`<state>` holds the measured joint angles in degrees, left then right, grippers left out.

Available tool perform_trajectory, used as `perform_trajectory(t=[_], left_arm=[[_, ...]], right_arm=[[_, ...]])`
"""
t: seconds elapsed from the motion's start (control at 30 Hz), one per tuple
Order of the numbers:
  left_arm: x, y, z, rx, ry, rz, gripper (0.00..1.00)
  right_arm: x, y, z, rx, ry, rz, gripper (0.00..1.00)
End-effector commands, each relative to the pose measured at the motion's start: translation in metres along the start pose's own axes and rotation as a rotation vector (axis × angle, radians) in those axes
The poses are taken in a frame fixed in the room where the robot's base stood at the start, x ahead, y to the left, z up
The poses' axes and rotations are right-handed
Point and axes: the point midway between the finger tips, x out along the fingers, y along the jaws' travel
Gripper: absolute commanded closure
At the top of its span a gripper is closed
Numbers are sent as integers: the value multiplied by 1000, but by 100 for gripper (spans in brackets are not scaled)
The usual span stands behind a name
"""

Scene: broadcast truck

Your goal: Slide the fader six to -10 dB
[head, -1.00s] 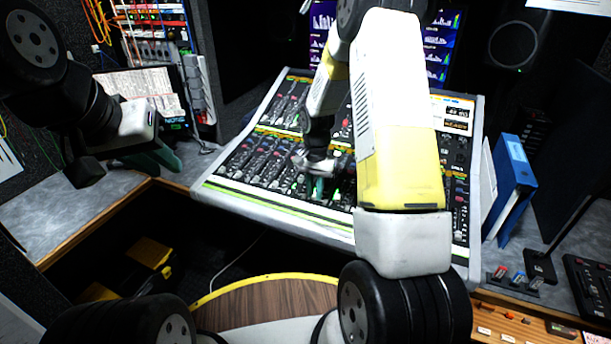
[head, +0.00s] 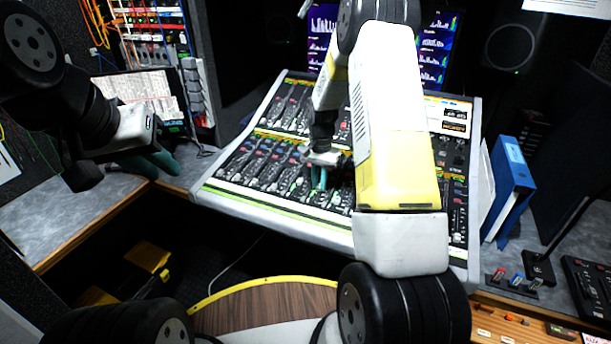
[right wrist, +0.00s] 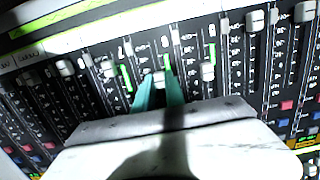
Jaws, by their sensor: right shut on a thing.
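The mixing console (head: 270,210) stands in the middle of the head view, with rows of faders and lit channel strips. My right gripper (head: 319,180) reaches down to its front fader row. In the right wrist view its two teal fingertips (right wrist: 160,84) are shut on a pale fader cap (right wrist: 158,77), which sits in its slot. I cannot read that channel's number clearly or the exact dB mark beside the cap. My right forearm hides part of the console's right half. My left gripper (head: 154,166) is empty over the left desk, its teal fingers apart.
Neighbouring fader caps (right wrist: 208,72) stand close on both sides of the held one. A blue binder (head: 513,180) stands right of the console. A gooseneck microphone base (head: 540,268) is on the right desk. Screens (head: 435,50) stand behind the console.

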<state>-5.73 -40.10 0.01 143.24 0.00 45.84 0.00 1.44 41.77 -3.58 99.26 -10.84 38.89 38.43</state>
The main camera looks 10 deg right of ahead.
Motion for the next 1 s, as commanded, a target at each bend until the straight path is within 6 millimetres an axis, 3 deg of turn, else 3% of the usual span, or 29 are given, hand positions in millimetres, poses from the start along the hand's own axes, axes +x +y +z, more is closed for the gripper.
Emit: perform_trajectory(t=[0.3, 0.33, 0.37, 0.67, 0.77, 1.0], left_arm=[[0, 0, 0, 0, 0, 0, 76], [0, 0, 0, 0, 0, 0, 76], [0, 0, 0, 0, 0, 0, 76], [0, 0, 0, 0, 0, 0, 76], [0, 0, 0, 0, 0, 0, 76], [0, 0, 0, 0, 0, 0, 76]], right_arm=[[-1, -1, -4, -1, 2, -2, 100], [-1, -1, -4, -1, 2, -2, 80], [-1, -1, -3, -1, 2, -2, 76], [-2, 0, -3, -1, 1, -1, 76], [-9, -1, -3, -1, 2, -1, 76], [-50, -1, -4, -1, 4, -3, 76]])
